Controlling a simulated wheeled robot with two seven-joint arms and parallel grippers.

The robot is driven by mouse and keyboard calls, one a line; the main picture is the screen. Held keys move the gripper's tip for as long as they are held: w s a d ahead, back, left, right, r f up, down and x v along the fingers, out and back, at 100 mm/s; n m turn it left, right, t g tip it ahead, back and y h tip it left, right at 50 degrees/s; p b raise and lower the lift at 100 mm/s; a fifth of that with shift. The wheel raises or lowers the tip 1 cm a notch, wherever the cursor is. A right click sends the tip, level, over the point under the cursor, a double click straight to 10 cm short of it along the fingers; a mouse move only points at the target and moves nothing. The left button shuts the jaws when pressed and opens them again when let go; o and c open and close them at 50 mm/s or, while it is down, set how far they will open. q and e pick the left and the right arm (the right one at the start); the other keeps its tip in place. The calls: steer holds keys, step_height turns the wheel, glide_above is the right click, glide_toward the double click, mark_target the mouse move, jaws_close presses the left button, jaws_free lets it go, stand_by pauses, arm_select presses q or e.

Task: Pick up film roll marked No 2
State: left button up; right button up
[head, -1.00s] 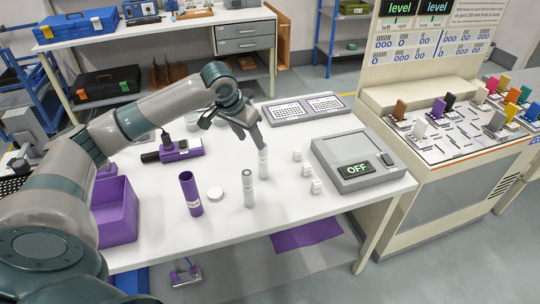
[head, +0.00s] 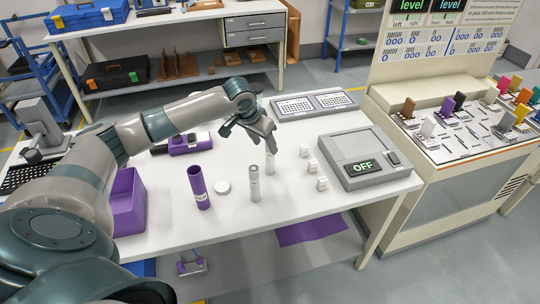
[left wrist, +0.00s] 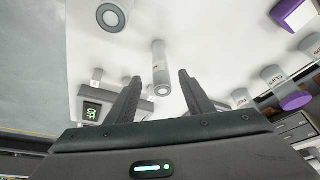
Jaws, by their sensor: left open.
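The nearer roll (head: 254,184) is clear of my gripper. In the left wrist view a roll (left wrist: 160,62) shows between the spread fingers of the left gripper (left wrist: 160,78), with nothing gripped; another roll (left wrist: 111,16) shows end-on at the top. The roll markings are too small to read, so I cannot tell which is No 2. My right gripper is not in view.
Several small white blocks (head: 313,167) stand to the right, before a grey device reading OFF (head: 362,160). A purple bin (head: 129,205) is at the left. The table front is clear.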

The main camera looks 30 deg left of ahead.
mark_target(267, 148)
arm_select(q)
steer(key=p+x, duration=0.1)
steer(key=x, duration=0.4)
steer(key=shift+w+f, duration=0.15)
steer(key=shift+f, duration=0.2)
steer(key=p+x, duration=0.2)
steer(key=x, duration=0.1)
steer(key=shift+w, duration=0.45)
steer(key=shift+p+x, duration=0.4)
steer(key=shift+x, duration=0.55)
steer(key=c, duration=1.1)
